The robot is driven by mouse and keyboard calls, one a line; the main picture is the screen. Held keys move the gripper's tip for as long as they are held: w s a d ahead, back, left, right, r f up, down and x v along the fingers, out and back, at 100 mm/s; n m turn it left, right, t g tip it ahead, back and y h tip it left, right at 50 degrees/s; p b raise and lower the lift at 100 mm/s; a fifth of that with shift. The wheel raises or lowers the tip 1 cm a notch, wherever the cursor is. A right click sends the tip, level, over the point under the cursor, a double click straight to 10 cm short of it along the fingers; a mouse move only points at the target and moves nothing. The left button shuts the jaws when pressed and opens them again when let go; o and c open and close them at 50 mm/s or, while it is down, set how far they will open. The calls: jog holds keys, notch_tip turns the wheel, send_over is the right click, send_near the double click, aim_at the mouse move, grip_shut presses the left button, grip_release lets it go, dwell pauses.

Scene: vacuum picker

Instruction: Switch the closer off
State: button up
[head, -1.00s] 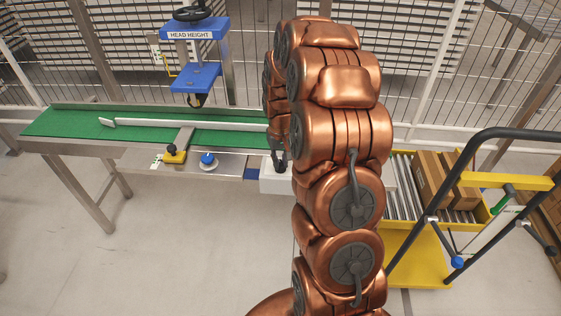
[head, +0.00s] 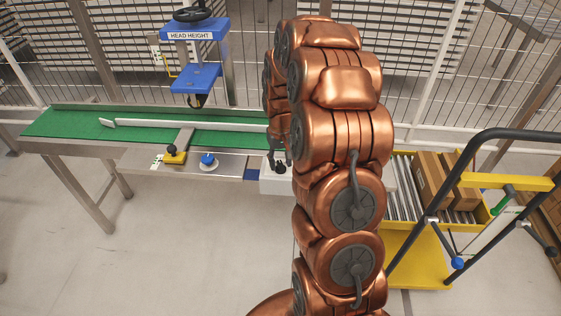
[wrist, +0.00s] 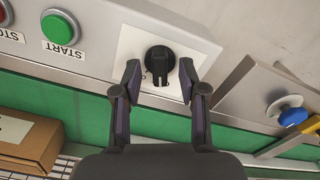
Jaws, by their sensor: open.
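A black rotary knob (wrist: 158,60) sits on a white plate (wrist: 128,45) on the front panel, in the wrist view. Its grip bar points toward the bottom of the picture; no label on it can be read. I cannot tell from any marking which device it switches. My gripper (wrist: 159,80) is open, with one finger on each side of the knob and gaps visible between. In the head view, my gripper (head: 280,150) is partly hidden by my copper arm, just above the dark knob (head: 280,168) on the white box.
A green START button (wrist: 60,28) and part of a STOP button sit left of the knob. The green conveyor belt (head: 70,124) runs behind the panel. A blue knob (head: 208,159) and a yellow clamp (head: 175,157) lie left. A cardboard box (wrist: 25,140) shows in the wrist view.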

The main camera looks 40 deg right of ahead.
aim_at(280, 163)
notch_tip(280, 163, up, 12)
jog(key=shift+f, duration=0.25)
dwell(0.7)
jog(key=s+a+r+n+p, duration=0.2)
jog(key=s+a+r+p, duration=0.3)
jog(key=s+a+r, duration=0.65)
jog(key=s+a+r+g+p, duration=0.1)
jog(key=s+a+p, duration=0.1)
jog(key=s+a, duration=0.3)
jog(key=s+a+r+n+p, duration=0.1)
jog(key=s+a+p, duration=0.2)
jog(key=s, duration=1.1)
jog(key=shift+a+r+n+g+p, duration=0.2)
jog(key=shift+a+n+g+p, duration=0.15)
jog(key=shift+a, duration=0.6)
